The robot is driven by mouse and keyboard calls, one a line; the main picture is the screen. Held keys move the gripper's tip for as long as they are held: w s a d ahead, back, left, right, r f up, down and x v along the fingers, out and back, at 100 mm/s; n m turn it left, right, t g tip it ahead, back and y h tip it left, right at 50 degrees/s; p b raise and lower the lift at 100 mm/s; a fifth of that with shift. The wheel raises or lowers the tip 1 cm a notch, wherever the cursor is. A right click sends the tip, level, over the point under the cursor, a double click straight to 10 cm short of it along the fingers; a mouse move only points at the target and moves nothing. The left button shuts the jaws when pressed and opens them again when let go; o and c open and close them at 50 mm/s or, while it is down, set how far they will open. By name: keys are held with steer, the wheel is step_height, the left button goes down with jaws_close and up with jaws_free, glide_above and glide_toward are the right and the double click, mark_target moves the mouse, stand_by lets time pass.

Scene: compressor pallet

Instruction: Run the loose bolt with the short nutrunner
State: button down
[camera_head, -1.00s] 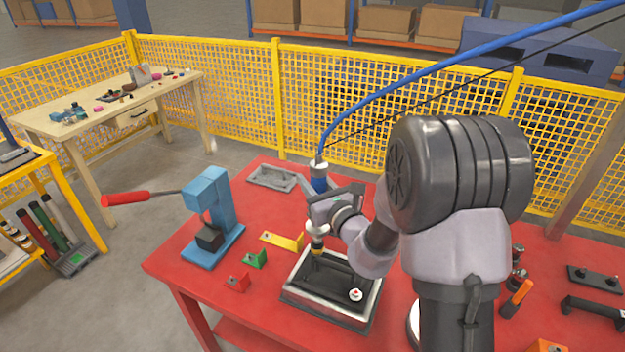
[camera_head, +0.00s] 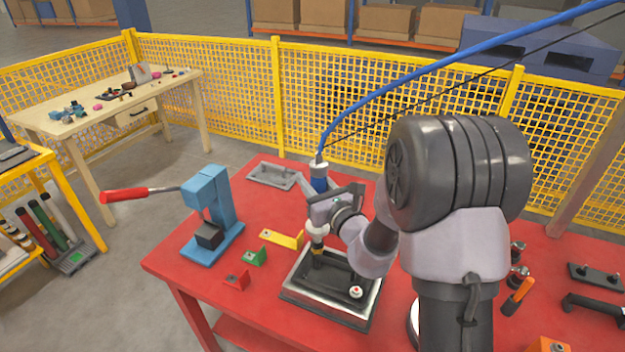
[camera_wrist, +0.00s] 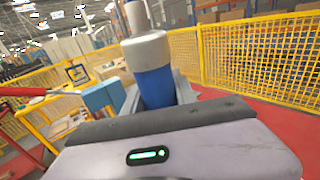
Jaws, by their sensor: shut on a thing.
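My gripper (camera_head: 318,205) is shut on the nutrunner (camera_head: 319,178), a blue and silver upright tool with a blue hose at its top. The nutrunner also shows in the wrist view (camera_wrist: 153,75), standing upright between the fingers. Its lower end, with a yellow band, reaches down to the far left corner of the dark pallet (camera_head: 289,295) on the red table. A bolt at that corner is hidden under the tool, so I cannot tell whether the socket sits on it.
A blue press (camera_head: 208,212) with a red handle stands left on the red table (camera_head: 180,262). Yellow, green and red blocks (camera_head: 238,280) lie between press and pallet. A grey tray (camera_head: 273,175) lies behind. The blue hose (camera_head: 400,75) runs up right. A yellow mesh fence (camera_head: 220,80) stands behind.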

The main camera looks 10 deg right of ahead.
steer(key=shift+f+b, duration=0.5)
steer(key=shift+f, duration=0.15)
stand_by(1.4)
steer(key=shift+r, duration=0.1)
step_height(320, 180, up, 5)
steer(key=p, duration=0.4)
steer(key=shift+r+p, duration=0.1)
steer(key=shift+p, duration=0.2)
